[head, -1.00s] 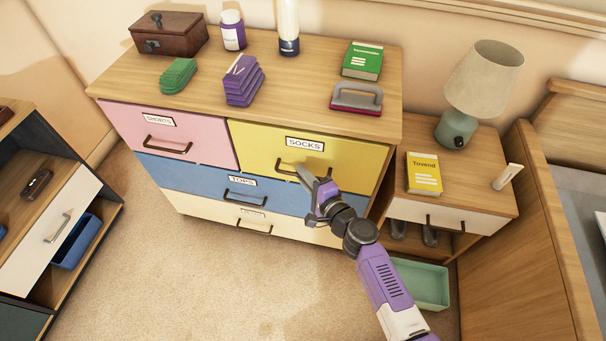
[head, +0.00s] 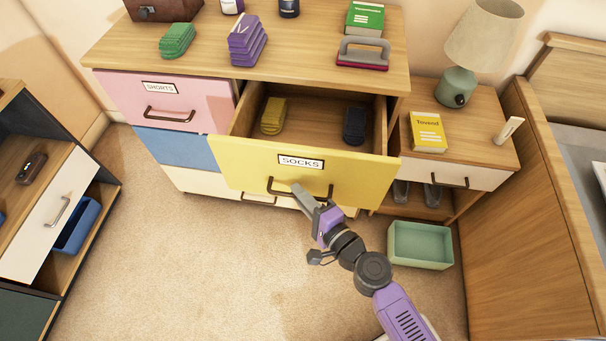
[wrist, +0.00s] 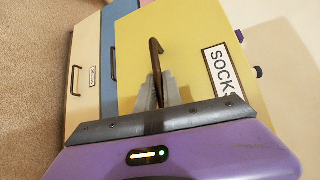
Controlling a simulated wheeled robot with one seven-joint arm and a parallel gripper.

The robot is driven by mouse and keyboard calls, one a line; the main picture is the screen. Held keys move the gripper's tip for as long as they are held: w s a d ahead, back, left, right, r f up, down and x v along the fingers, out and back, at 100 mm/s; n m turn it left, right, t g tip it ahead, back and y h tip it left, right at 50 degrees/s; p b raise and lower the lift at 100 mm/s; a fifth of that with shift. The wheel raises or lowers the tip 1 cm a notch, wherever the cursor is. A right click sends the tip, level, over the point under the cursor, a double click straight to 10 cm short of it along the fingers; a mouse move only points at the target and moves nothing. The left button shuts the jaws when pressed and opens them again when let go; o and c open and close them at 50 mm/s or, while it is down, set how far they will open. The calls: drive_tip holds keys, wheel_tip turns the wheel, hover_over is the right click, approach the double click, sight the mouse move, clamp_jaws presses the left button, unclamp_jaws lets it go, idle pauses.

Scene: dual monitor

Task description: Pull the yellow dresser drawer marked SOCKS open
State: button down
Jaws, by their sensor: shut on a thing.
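The yellow drawer (head: 240,172) marked SOCKS is pulled well out of the dresser (head: 130,45). Its inside shows a folded yellow stack (head: 272,116) at the left and a dark folded stack (head: 354,126) at the right. In the wrist view my gripper (wrist: 158,92) is shut on the handle (wrist: 155,52), with a finger on each side, and the SOCKS label (wrist: 222,72) is at the right.
The pink SHORTS drawer (head: 190,100) is shut; the blue drawer (head: 180,148) below is partly hidden. A nightstand (head: 480,145) with a lamp (head: 482,45) stands right. A green bin (head: 421,245) sits on the floor beside my arm. Carpet (head: 180,270) is clear in front.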

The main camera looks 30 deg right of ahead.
drive_tip(key=s+a+b, duration=0.1)
drive_tip(key=s+a, duration=0.2)
drive_tip(key=s, duration=0.2)
drive_tip(key=shift+s+a+b, duration=0.2)
drive_tip(key=shift+a+b, duration=0.1)
drive_tip(key=shift+a, duration=0.05)
drive_tip(key=c, duration=1.5)
unclamp_jaws()
drive_tip(key=b+v, duration=0.3)
drive_tip(key=v, duration=0.4)
drive_tip(key=shift+s, duration=0.4)
drive_tip(key=shift+r, duration=0.1)
